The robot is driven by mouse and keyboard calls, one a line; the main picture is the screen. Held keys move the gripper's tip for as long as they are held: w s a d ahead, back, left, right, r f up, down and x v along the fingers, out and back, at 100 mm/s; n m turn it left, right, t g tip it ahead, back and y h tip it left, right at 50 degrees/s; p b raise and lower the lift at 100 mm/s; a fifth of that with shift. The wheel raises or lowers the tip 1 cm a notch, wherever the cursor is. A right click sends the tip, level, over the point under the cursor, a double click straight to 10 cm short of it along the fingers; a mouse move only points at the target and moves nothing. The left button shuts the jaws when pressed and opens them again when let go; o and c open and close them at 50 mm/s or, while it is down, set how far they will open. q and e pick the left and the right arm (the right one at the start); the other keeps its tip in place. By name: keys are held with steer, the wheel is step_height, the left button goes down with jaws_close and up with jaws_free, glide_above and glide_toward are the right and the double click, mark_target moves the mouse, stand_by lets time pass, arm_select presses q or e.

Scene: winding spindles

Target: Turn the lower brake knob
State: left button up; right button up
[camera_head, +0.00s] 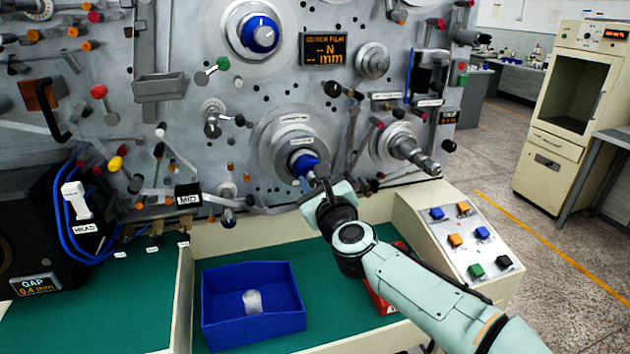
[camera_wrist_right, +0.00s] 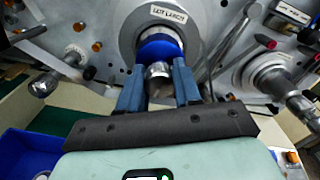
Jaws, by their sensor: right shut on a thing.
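The lower brake knob (camera_head: 302,163) is blue and sits at the centre of the lower round metal disc on the machine's front panel. It also shows in the right wrist view (camera_wrist_right: 159,48), with a short metal shaft end (camera_wrist_right: 158,77) in front of it. My right gripper (camera_head: 313,181) reaches up to the knob from below right. In the wrist view its two blue-grey fingers (camera_wrist_right: 158,74) stand on either side of the shaft end, shut on the knob; the exact contact is partly hidden. My left gripper is not in view.
An upper blue knob (camera_head: 258,34) sits above on another disc. A metal spindle (camera_head: 410,150) sticks out to the right. A blue bin (camera_head: 252,328) with a whitish piece (camera_head: 252,300) stands on the green bench. A button console (camera_head: 468,238) is at the right.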

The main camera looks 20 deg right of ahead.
steer(key=n+p, duration=0.1)
steer(key=n, duration=0.3)
steer(key=shift+r, duration=0.1)
steer(key=n+p, duration=0.2)
steer(key=n, duration=0.3)
steer(key=shift+n, duration=0.4)
steer(key=n+p, duration=0.2)
steer(key=n, duration=0.3)
arm_select(q)
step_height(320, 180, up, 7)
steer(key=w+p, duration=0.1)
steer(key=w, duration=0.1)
steer(key=shift+p, duration=0.3)
arm_select(e)
steer(key=n, duration=0.5)
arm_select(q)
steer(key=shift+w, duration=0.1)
arm_select(e)
steer(key=shift+n, duration=0.3)
steer(key=o, duration=1)
steer(key=shift+o, duration=0.2)
